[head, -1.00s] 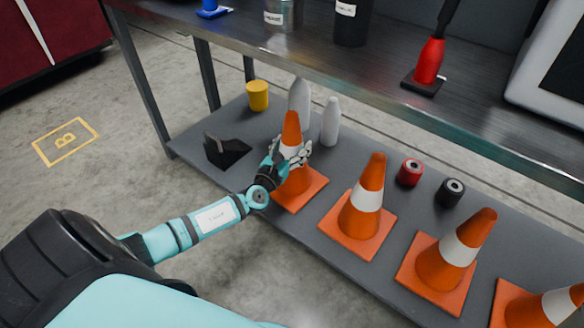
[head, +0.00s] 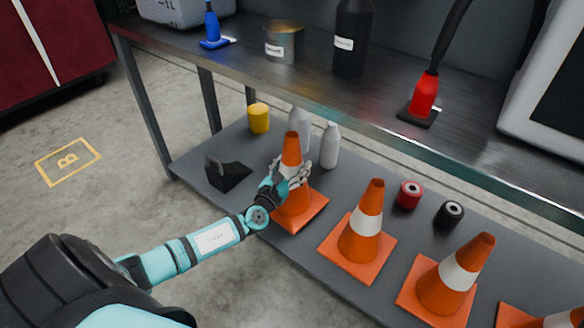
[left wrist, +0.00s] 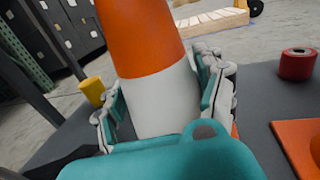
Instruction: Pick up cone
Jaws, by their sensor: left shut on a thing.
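Several orange cones with white bands stand in a row on the grey lower shelf. My left gripper (head: 290,176) is shut on the leftmost cone (head: 291,148), around its white band. In the left wrist view the fingers (left wrist: 165,100) lie on both sides of the white band of this cone (left wrist: 140,35). The cone is upright, and its orange square base (head: 312,212) appears to be at the shelf; I cannot tell whether it touches. The second cone (head: 361,235) and third cone (head: 447,277) stand to its right. A further cone is cut off at the lower right. My right gripper is not in view.
White bottles (head: 330,147) stand close behind the held cone. A yellow cup (head: 258,118) and a black wedge (head: 226,173) are to its left. Red (head: 409,195) and black (head: 449,214) rolls lie behind the other cones. The upper tabletop (head: 310,68) overhangs the shelf's back.

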